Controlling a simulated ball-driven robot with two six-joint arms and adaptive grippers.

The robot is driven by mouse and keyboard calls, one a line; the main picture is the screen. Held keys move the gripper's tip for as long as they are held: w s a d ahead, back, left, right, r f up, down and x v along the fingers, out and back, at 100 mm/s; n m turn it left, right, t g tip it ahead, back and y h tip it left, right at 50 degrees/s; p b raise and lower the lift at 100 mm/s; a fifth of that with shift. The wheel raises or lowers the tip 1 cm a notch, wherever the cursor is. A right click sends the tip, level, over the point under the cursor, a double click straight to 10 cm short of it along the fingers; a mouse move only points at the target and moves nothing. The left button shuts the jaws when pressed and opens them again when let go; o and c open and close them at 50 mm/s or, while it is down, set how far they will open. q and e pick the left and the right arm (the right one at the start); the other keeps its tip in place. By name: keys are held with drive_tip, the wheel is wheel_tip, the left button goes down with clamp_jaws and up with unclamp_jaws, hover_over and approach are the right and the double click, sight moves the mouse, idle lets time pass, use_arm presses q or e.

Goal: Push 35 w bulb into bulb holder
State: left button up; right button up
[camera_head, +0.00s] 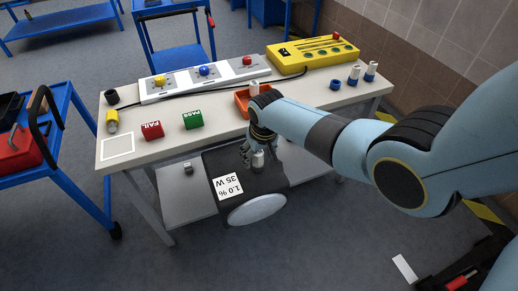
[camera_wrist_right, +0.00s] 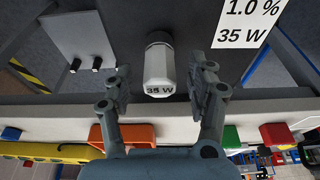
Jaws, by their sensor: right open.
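The 35 W bulb (camera_wrist_right: 158,62) is a white cylinder with "35 W" printed on its near end. In the wrist view it sits between the two fingers of my right gripper (camera_wrist_right: 162,74), with a gap on each side. In the head view the bulb (camera_head: 258,160) stands on a dark panel (camera_head: 218,164) that bears a "1.0 % 35 W" label. My right gripper (camera_head: 257,142) is open just above and around it. My left gripper is not in view.
A pale round lamp face (camera_head: 257,209) is at the panel's front. Behind lies the white table (camera_head: 222,133) with an orange bin (camera_head: 241,103), a red FAIL block (camera_head: 152,131), a green PASS block (camera_head: 192,120) and two white-blue cylinders (camera_head: 370,72). A blue trolley (camera_head: 62,168) stands left.

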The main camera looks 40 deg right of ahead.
drive_tip(key=v, duration=1.2)
drive_tip(key=s+f+n+g+b, duration=0.2)
drive_tip(key=s+f+b, duration=0.8)
drive_tip(key=s+f, duration=3.1)
drive_tip(key=shift+s+d+f+n, duration=0.15)
drive_tip(key=shift+s+d+n, duration=0.35)
drive_tip(key=shift+s, duration=0.75)
